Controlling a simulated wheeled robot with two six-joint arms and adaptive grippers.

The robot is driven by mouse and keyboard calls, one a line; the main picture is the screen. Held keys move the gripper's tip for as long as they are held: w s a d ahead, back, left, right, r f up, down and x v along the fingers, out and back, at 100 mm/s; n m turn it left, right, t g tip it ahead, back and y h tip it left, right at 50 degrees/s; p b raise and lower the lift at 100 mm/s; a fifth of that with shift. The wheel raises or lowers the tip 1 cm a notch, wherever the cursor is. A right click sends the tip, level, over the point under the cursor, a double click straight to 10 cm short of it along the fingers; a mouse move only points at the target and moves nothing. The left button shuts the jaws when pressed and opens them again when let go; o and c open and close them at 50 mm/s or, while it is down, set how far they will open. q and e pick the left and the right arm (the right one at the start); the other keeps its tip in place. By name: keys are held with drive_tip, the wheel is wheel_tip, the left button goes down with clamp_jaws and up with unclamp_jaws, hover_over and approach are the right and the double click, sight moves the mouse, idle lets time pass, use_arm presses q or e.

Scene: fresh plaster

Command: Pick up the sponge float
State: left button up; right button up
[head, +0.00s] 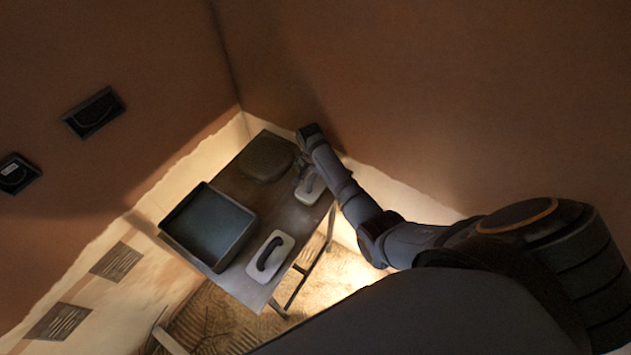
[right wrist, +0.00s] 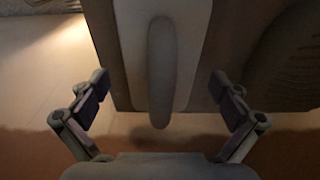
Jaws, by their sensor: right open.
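Two floats lie on a small table. One float (head: 310,188), pale with a grey handle, is near the table's right edge; the other (head: 283,251), pale with a black handle, is at the near corner. Which one is the sponge float I cannot tell for sure. My right gripper (head: 303,164) is at the first float and partly hides it. In the right wrist view, my open gripper (right wrist: 160,88) has its fingers either side of that float's long handle (right wrist: 161,65), with nothing gripped. My left gripper is out of view.
A dark rectangular tub (head: 208,226) fills the table's left side. A round brown item (head: 266,158) sits at the back, close to my right gripper. The table (head: 229,181) stands in a corner between walls. Two dark boxes (head: 94,112) (head: 16,173) are on the left wall.

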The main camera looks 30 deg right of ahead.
drive_tip(key=shift+w+d+f, duration=0.15)
drive_tip(key=shift+f, duration=0.65)
drive_tip(key=c, duration=1.3)
drive_tip(key=shift+r, duration=0.2)
